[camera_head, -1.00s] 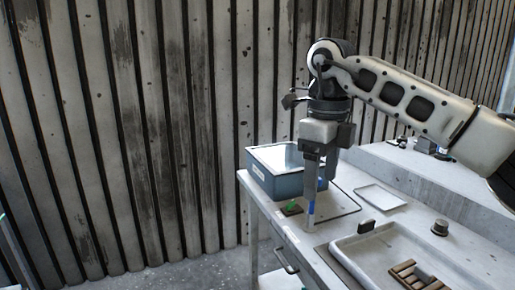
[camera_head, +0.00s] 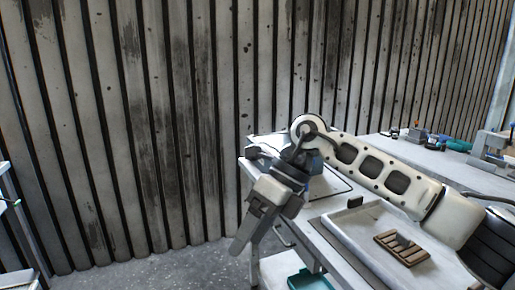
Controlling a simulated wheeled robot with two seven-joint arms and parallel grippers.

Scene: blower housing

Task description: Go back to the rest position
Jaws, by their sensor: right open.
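My right arm comes in from the right across the workbench (camera_head: 318,208). Its right gripper (camera_head: 246,243) hangs off the bench's left edge, tilted down and to the left, over the floor. It is open, and nothing shows between its fingers. My left gripper is not in view.
A white tray (camera_head: 343,240) on the bench holds a brown slatted piece (camera_head: 402,250). A blue bin (camera_head: 317,164) is mostly hidden behind my right arm. A teal bin (camera_head: 306,281) sits below the bench top. A ribbed wall (camera_head: 150,120) stands behind; grey floor (camera_head: 190,262) is clear at left.

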